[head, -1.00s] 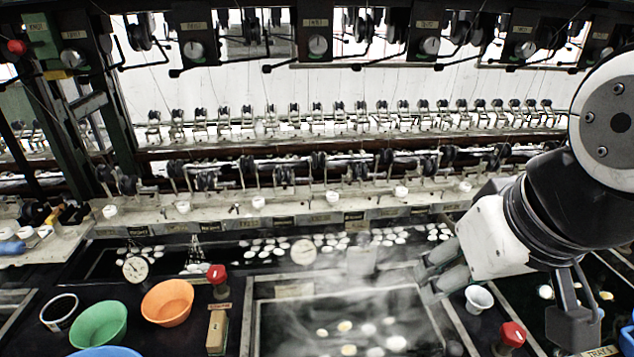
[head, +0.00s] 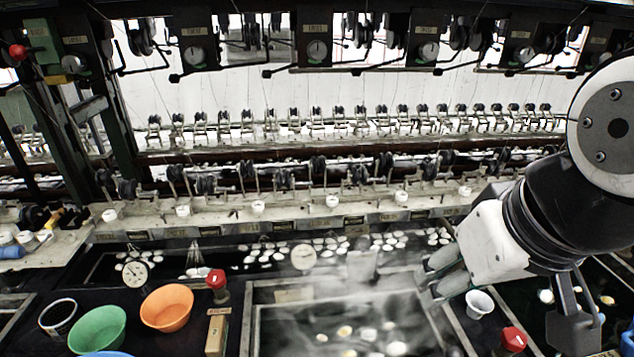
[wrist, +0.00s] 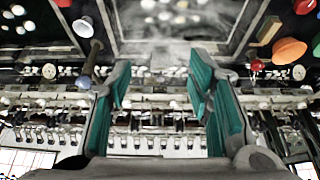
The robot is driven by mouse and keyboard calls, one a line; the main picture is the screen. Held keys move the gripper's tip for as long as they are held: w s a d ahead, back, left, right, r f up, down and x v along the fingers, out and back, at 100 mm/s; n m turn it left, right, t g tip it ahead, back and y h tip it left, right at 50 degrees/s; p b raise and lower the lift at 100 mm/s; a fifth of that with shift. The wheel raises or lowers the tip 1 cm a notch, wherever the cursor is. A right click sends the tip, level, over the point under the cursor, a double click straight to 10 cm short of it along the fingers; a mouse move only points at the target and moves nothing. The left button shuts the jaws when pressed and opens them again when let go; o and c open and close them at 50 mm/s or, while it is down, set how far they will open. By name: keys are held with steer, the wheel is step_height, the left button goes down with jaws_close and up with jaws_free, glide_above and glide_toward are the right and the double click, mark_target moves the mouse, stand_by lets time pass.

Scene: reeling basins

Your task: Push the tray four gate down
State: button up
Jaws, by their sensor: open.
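A pale upright plate (head: 362,266), which looks like a gate, stands at the back edge of the steaming front basin (head: 250,325). I cannot read a tray number on it. My gripper (head: 438,278) is to the right of this plate and apart from it, over the basin's back right corner. In the wrist view my gripper (wrist: 160,95) shows two teal-padded fingers spread wide with nothing between them. That view is upside down, with the basin at its top. The fingertips are partly blurred by steam in the head view.
Green (head: 98,329) and orange (head: 167,307) bowls stand left of the basin. A red-knobbed valve (head: 216,279) is beside them. A white cup (head: 479,303) and another red knob (head: 513,339) are close right of my gripper.

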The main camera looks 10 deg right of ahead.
steer(key=w+r+n+g, duration=0.1)
steer(key=w+r+n, duration=0.15)
steer(key=w, duration=0.45)
steer(key=n+g+b, duration=0.2)
steer(key=n+g, duration=0.2)
steer(key=n, duration=0.9)
glide_above(364, 239)
step_height(364, 239, down, 12)
steer(key=shift+m, duration=0.25)
step_height(364, 239, down, 13)
steer(key=shift+s+f+p, duration=0.1)
steer(key=shift+f+p, duration=0.1)
steer(key=shift+p, duration=0.25)
jaws_close()
